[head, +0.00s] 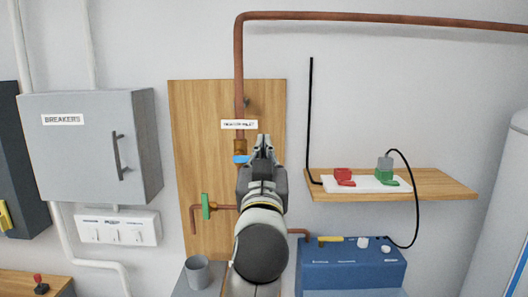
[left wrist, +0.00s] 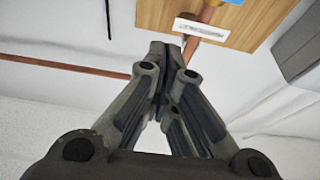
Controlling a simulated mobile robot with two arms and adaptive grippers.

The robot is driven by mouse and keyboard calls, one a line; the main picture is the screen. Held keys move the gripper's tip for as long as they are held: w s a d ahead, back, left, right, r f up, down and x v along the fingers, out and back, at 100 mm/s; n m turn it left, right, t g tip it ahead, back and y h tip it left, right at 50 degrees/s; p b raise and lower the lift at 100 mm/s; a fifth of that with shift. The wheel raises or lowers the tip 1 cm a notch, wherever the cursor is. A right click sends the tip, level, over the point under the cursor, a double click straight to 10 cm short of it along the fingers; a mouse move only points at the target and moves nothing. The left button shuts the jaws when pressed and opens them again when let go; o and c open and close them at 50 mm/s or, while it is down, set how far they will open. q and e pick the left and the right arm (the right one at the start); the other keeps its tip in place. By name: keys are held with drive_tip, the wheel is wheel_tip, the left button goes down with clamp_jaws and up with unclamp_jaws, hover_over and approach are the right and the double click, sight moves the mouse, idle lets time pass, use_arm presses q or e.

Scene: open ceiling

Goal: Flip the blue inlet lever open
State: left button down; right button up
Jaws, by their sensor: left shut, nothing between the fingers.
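The blue inlet lever (head: 241,159) shows as a small blue piece at the brass valve (head: 240,146) on the copper pipe, below a white label (head: 239,124). My left gripper (head: 264,142) is in front of the wooden board, just right of the lever, and hides part of that area. Its fingers are shut and empty. In the left wrist view the shut fingertips (left wrist: 173,50) are near the label (left wrist: 201,30), and a bit of blue (left wrist: 234,2) shows at the top edge. I cannot tell whether the fingers touch the lever. My right gripper is not in view.
A green-handled valve (head: 206,206) sits on the lower pipe. A grey breaker box (head: 85,150) is at left. A wooden shelf (head: 440,186) with red and green items is at right, above a blue box (head: 350,272). A grey cup (head: 197,272) stands below.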

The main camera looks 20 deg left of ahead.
use_arm(q)
drive_tip(key=p+x, duration=0.3)
drive_tip(key=x, duration=0.4)
wheel_tip(320, 180, down, 4)
drive_tip(key=shift+s+f+p, duration=0.1)
drive_tip(key=shift+p, duration=0.35)
